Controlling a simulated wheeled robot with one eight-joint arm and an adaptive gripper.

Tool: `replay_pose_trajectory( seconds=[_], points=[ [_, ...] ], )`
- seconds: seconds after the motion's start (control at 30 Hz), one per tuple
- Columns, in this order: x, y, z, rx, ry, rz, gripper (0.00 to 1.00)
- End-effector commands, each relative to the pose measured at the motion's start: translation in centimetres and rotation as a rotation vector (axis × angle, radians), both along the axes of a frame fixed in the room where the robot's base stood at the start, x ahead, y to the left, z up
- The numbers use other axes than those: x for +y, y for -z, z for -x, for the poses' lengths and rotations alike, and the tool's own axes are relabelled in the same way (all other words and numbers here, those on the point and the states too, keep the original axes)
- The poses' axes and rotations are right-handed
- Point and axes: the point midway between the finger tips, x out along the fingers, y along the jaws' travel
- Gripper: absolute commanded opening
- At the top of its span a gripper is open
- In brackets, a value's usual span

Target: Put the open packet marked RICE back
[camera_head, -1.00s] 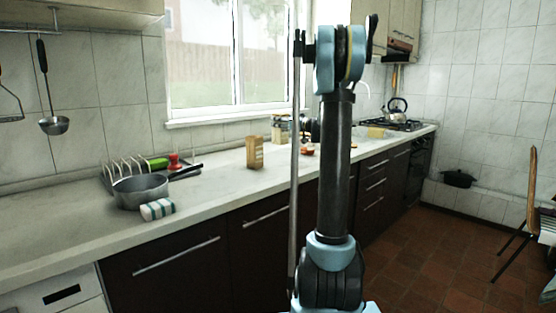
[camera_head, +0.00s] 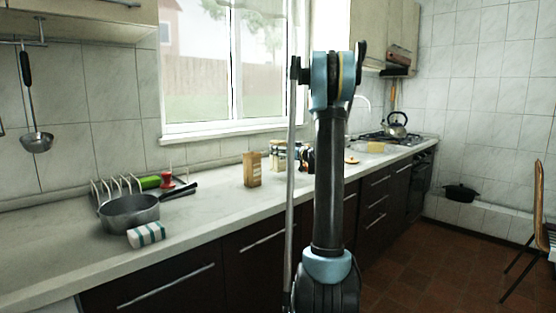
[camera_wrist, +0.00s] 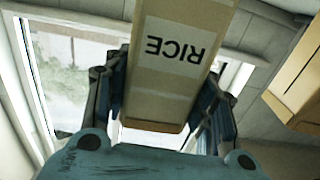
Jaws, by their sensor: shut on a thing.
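The packet marked RICE (camera_wrist: 172,78) is pale tan with a white label, and its lettering appears upside down in the wrist view. My gripper (camera_wrist: 166,100) has one dark finger on each side of it and is shut on it. The packet's far end runs out of the wrist view, so its opening is not visible.
The counter (camera_head: 215,197) runs along the window wall. A kettle (camera_head: 396,122) is on the hob. Bare counter lies between pan and packet.

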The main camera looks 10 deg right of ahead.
Motion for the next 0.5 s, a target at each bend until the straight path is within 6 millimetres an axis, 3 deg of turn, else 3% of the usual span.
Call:
replay_pose_trajectory(
  seconds=[0.23, 0.5],
  points=[
    [0.1, 3.1, 0.0, 0.0, -0.001, 0.0, 0.08],
    [0.2, 3.3, 0.0, 0.0, -0.002, 0.0, 0.08]
  ],
)
